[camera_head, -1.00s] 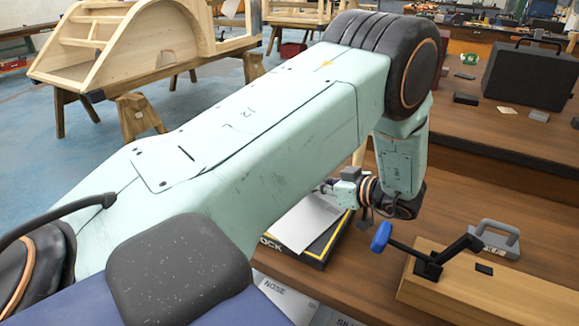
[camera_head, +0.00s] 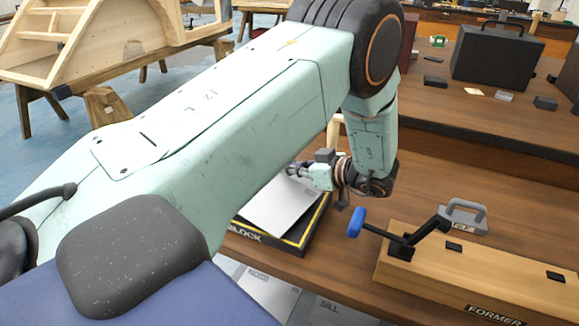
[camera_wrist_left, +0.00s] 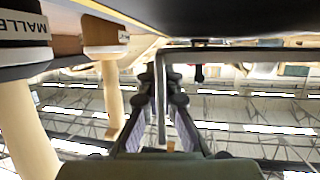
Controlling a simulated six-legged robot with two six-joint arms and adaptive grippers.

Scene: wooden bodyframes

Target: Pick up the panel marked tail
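No readable "tail" mark shows. A plain light grey panel (camera_head: 283,205) lies tilted in a black and yellow tray marked BLOCK (camera_head: 262,240); my left arm partly covers both. My left gripper (camera_head: 295,171) is at the panel's far edge, pointing left, its fingertips small and partly hidden in the head view. My right gripper is not in view.
Panels marked NOSE (camera_head: 262,288) and SILL (camera_head: 335,312) lie below the tray. A wooden block marked FORMER (camera_head: 440,282) with a blue-handled clamp (camera_head: 356,222) and a grey handled object (camera_head: 463,216) are to the right. A black case (camera_head: 500,58) stands behind.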

